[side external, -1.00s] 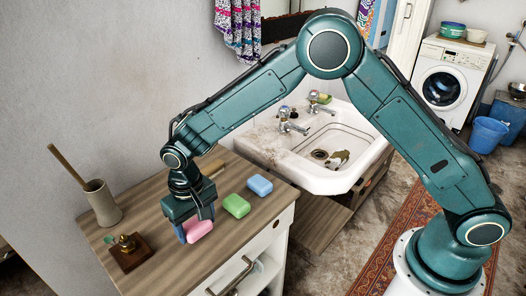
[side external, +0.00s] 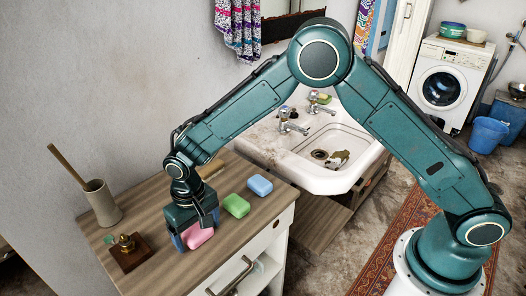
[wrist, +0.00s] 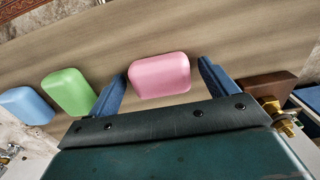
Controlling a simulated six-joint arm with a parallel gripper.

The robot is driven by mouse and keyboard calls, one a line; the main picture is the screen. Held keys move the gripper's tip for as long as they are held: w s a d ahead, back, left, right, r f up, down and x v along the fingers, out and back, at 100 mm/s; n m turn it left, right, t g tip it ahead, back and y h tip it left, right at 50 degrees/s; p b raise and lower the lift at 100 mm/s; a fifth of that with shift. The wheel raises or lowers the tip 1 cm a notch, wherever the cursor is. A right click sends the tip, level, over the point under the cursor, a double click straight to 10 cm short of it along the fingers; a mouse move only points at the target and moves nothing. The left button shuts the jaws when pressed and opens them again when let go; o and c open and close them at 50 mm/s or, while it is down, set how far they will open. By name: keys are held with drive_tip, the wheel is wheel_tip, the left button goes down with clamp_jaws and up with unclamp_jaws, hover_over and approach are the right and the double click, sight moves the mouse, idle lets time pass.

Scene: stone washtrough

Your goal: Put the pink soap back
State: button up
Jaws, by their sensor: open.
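The pink soap (side external: 199,238) lies on the wooden counter top (side external: 160,262) near its front edge, roughly in line with the green soap (side external: 236,206) and the blue soap (side external: 260,185). My gripper (side external: 196,236) is low over the counter, pointing down at the pink soap. In the wrist view the pink soap (wrist: 160,76) sits between the two blue fingers of my gripper (wrist: 162,82), with a gap on each side. The jaws are open. The green soap (wrist: 68,92) and blue soap (wrist: 26,105) lie left of the left finger there.
A brass piece on a dark wooden block (side external: 130,258) stands left of my gripper. A beige pot with a stick (side external: 102,207) stands behind it. The white washbasin (side external: 325,180) with taps is to the right. Bare counter lies in front of the block.

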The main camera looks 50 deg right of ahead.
sight(198, 230)
drive_tip(key=shift+r, duration=0.1)
wheel_tip(198, 230, up, 12)
idle(0.8)
idle(0.4)
